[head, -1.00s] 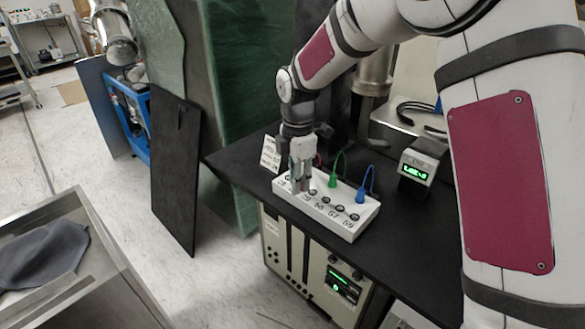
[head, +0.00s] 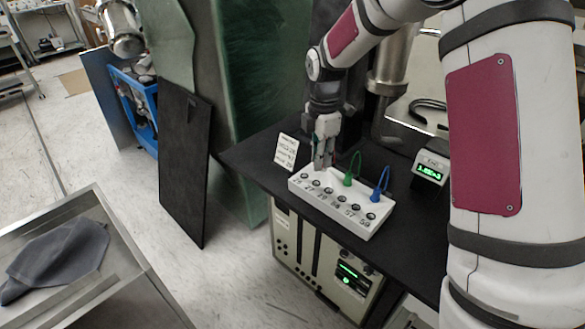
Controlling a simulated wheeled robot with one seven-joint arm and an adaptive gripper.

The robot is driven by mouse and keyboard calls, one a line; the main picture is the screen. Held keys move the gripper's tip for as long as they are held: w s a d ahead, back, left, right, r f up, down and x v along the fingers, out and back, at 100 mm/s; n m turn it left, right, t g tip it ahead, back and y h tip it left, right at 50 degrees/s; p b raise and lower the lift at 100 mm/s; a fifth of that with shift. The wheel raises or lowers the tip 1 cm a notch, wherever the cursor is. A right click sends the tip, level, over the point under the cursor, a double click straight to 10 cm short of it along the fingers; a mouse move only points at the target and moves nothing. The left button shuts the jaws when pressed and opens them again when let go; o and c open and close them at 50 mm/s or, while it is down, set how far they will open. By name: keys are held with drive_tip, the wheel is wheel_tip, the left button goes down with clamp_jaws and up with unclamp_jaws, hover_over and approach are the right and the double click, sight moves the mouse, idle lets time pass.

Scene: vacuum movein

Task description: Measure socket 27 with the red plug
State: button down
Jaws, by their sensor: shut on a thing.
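The white socket box (head: 341,217) sits on the black table, with a front row of round sockets and numbers printed below them. Socket 27 (head: 316,184) is the second from the left, and it is uncovered and empty. My gripper (head: 322,164) points down at the back left edge of the box, behind the front row. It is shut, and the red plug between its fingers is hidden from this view. I cannot tell whether the plug is seated in the box. A green plug (head: 348,181) and a blue plug (head: 376,195) stand upright in the back row, to its right.
A meter with a green lit display (head: 429,171) stands right of the box. A white note card (head: 286,151) stands at the left. A dark panel (head: 184,165) leans left of the table. A steel cart (head: 130,290) with grey cloth is at lower left.

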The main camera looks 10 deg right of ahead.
drive_tip(key=shift+w+d, duration=0.1)
drive_tip(key=shift+w, duration=0.35)
drive_tip(key=shift+f+b, duration=0.3)
drive_tip(key=shift+f, duration=0.45)
drive_tip(key=shift+f+b, duration=0.7)
drive_tip(key=shift+f, duration=1.05)
drive_tip(key=shift+f, duration=1.05)
drive_tip(key=c, duration=1.3)
unclamp_jaws()
drive_tip(key=shift+c, duration=0.2)
wheel_tip(320, 180, up, 12)
